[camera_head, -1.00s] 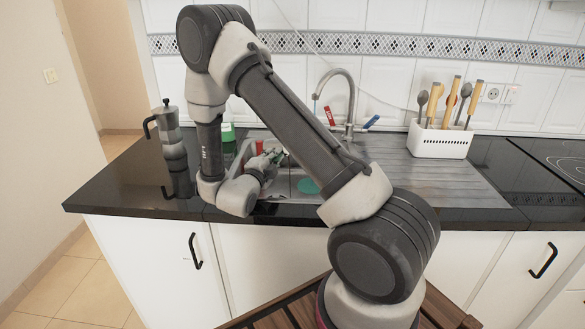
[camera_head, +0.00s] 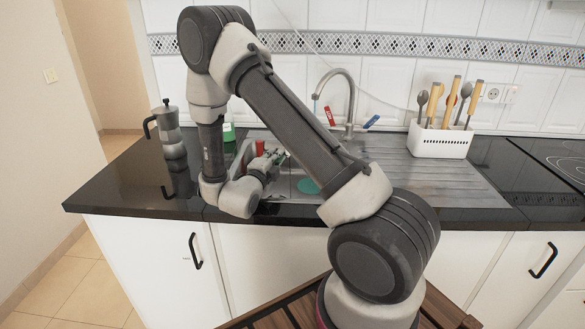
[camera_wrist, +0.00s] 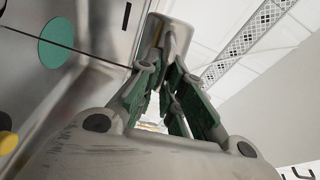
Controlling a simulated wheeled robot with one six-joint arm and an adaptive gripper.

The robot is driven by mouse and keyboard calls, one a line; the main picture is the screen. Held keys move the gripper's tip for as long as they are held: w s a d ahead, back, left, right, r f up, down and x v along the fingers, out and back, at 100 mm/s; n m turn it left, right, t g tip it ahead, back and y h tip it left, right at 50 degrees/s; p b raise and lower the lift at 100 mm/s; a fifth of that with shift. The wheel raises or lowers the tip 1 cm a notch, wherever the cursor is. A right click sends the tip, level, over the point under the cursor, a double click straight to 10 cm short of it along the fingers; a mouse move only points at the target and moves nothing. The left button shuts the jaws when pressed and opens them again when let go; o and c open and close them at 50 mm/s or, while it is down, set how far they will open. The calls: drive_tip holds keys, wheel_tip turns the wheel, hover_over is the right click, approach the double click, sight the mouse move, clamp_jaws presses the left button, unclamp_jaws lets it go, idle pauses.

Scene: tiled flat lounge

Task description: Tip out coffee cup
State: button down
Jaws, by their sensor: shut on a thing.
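My gripper (camera_head: 278,157) is over the left part of the sink, low among its walls. In the wrist view my gripper (camera_wrist: 160,88) has its two green-padded fingers closed around a smooth grey, metal-looking cylinder (camera_wrist: 175,36), which I take to be the coffee cup. It lies tilted in that view, and its opening and contents cannot be made out. In the head view the cup cannot be told apart from the gripper. The metal sink (camera_head: 297,181) has a round teal disc (camera_head: 308,186), also in the wrist view (camera_wrist: 57,54).
A small red thing (camera_head: 260,147) stands behind my gripper. A moka pot (camera_head: 168,130) stands on the dark counter at left. The tap (camera_head: 349,105) rises behind the sink.

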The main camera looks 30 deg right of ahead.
drive_tip(key=shift+r+m, duration=0.1)
drive_tip(key=shift+m, duration=0.3)
